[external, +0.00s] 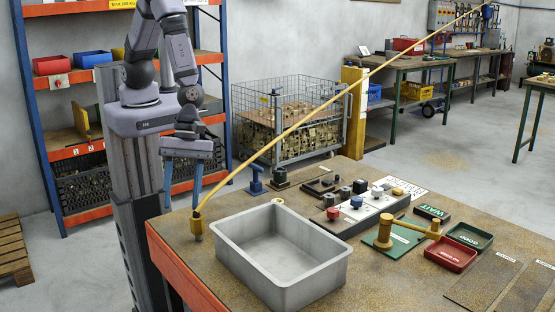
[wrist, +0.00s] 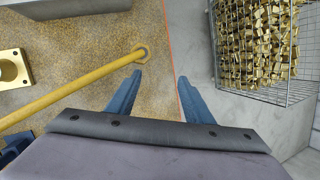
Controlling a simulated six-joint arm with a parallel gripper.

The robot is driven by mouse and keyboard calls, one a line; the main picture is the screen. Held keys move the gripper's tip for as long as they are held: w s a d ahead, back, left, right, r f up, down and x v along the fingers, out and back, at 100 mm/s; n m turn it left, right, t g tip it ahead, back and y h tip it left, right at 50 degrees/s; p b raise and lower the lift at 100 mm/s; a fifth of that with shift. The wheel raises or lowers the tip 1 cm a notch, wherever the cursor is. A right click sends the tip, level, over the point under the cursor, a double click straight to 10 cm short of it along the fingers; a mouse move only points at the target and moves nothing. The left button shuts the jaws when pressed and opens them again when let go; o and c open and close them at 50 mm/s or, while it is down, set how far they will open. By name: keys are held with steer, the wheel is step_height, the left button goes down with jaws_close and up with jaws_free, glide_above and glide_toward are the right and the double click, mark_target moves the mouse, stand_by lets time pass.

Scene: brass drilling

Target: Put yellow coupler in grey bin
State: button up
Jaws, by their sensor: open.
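The grey bin (external: 236,262) is an open, empty rectangular tub at the table's front; what looks like its edge shows in the wrist view (wrist: 75,8). A small yellow piece (external: 397,191) sits at the far right end of a grey block among coloured pieces; it is too small to tell if it is the yellow coupler. A brass flanged piece (wrist: 12,68) with a hole lies on the table in the wrist view. My gripper (external: 182,205) is open and empty at the table's left edge, left of the bin; its fingers (wrist: 158,95) point down apart.
A long yellow pole (external: 290,131) rises diagonally from a brass foot (external: 197,228) near my gripper. A blue fixture (external: 256,180) stands behind the bin. A brass hammer-like part (external: 385,232), a green tray (external: 470,236) and a red tray (external: 450,254) are right. A wire cage (external: 288,115) stands behind.

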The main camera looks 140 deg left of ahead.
mark_target(196, 216)
steer(key=w+n+y, duration=0.1)
steer(key=n+t+y, duration=0.1)
steer(key=n, duration=0.1)
steer(key=w+n+t+y, duration=0.1)
steer(key=y, duration=0.1)
steer(key=shift+w+a+b, duration=0.2)
steer(key=shift+w+b, duration=0.1)
steer(key=shift+b, duration=0.1)
steer(key=shift+w+a+b+x, duration=0.15)
steer(key=shift+b+x, duration=0.55)
steer(key=shift+x, duration=0.7)
steer(key=shift+w+a+b+x, duration=0.15)
steer(key=shift+b+x, duration=0.5)
steer(key=shift+x, duration=0.75)
steer(key=shift+s+r, duration=0.1)
steer(key=shift+r, duration=0.1)
jaws_close()
